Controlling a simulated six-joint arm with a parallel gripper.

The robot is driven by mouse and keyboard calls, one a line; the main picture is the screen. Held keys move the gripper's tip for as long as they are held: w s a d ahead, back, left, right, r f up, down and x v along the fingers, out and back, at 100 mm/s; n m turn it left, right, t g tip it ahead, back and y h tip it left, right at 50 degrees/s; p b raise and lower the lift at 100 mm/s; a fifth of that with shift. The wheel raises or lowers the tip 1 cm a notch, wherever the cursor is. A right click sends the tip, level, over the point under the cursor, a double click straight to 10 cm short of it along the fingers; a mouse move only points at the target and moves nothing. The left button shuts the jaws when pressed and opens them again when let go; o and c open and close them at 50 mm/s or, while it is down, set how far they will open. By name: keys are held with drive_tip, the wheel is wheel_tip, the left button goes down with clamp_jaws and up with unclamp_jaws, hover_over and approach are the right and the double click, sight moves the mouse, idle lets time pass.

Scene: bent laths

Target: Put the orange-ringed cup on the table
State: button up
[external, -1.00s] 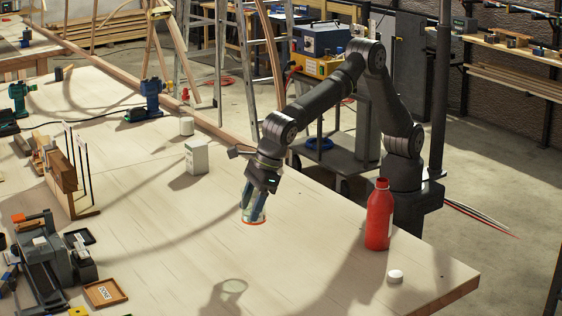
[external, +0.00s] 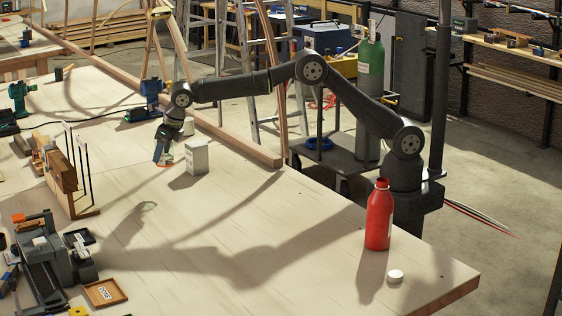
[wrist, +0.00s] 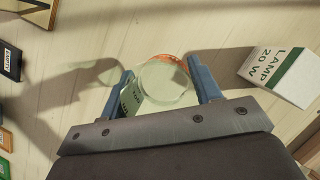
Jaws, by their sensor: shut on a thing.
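The clear glass cup (wrist: 160,88) with an orange ring is between the two blue fingers of my gripper (wrist: 165,85) in the wrist view. My gripper is shut on it. A green and white label with print shows through or beside the glass by the left finger; I cannot tell what it is on. In the external view my gripper (external: 164,153) points down and holds the cup (external: 166,164) with its orange ring low, left of the white lamp box. The cup's pale shadow falls apart from it, nearer the camera, so it appears above the table (external: 230,230).
The lamp box (external: 196,157) stands close beside the cup, also at right in the wrist view (wrist: 285,75). A red bottle (external: 379,215) is far right. The middle tabletop is clear.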

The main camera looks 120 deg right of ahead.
drive_tip(key=s+d+m, duration=0.1)
drive_tip(key=s+d, duration=0.3)
drive_tip(key=d, duration=0.4)
drive_tip(key=s+d+f+m+g, duration=0.1)
drive_tip(key=s+d, duration=0.4)
drive_tip(key=d, duration=0.3)
drive_tip(key=s+d+m, duration=0.2)
drive_tip(key=s+d, duration=0.2)
drive_tip(key=d, duration=0.4)
drive_tip(key=shift+h, duration=0.4)
drive_tip(key=shift+a+f, duration=0.15)
drive_tip(key=shift+f, duration=3.9)
drive_tip(key=shift+f, duration=0.15)
drive_tip(key=o, duration=1)
drive_tip(key=v, duration=1.2)
